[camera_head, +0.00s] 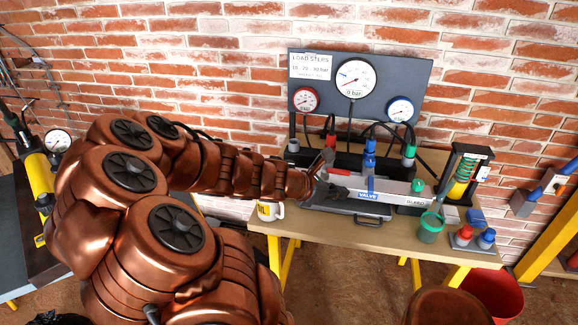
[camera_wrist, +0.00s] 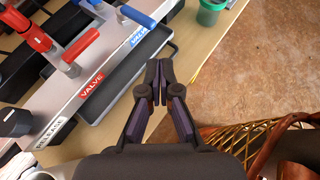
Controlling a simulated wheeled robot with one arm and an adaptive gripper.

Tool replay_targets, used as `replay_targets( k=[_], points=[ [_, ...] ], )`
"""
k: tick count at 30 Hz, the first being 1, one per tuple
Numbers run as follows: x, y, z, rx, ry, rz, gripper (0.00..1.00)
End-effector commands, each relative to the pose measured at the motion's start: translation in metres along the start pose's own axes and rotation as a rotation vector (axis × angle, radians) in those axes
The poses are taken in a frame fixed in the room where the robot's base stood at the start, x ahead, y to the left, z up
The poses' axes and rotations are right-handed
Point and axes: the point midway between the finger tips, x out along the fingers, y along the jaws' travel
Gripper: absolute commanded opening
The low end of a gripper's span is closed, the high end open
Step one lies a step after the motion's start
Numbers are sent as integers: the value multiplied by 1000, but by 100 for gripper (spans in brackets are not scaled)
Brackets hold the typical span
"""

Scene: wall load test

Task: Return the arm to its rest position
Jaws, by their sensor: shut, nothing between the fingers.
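My arm (camera_head: 230,172), copper-coloured, reaches from the lower left over the table's left part. My gripper (camera_wrist: 159,83) is shut and empty in the wrist view. Its fingertips are above the table's front edge, beside the grey valve unit. In the head view, the gripper end (camera_head: 318,180) shows small and dark at the left end of the valve unit (camera_head: 393,192). The unit carries a red-handled valve (camera_wrist: 68,58) and a blue-handled valve (camera_head: 369,170). Whether the gripper touches anything cannot be told.
A panel with gauges (camera_head: 354,78) stands behind on the table (camera_head: 300,225). A mug (camera_head: 270,211) sits under my arm; a green cup (camera_head: 431,226) stands near the front right. A red bucket (camera_head: 492,295) is on the floor. A yellow cylinder (camera_head: 37,176) stands at left.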

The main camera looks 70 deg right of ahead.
Motion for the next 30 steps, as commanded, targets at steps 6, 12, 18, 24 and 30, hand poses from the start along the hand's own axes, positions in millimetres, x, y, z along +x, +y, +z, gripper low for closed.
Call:
replay_targets(
  k=[6, 12, 18, 24, 30],
  points=[
    [0, 0, 0, 1, 0, 0, 0],
    [-22, 8, -1, 89, 13, 24, 0],
    [-81, 18, -16, 326, 93, 63, 0],
    [-144, 15, -46, 543, 231, 63, 0],
    [-208, -4, -82, 694, 398, 13, 0]
  ],
)
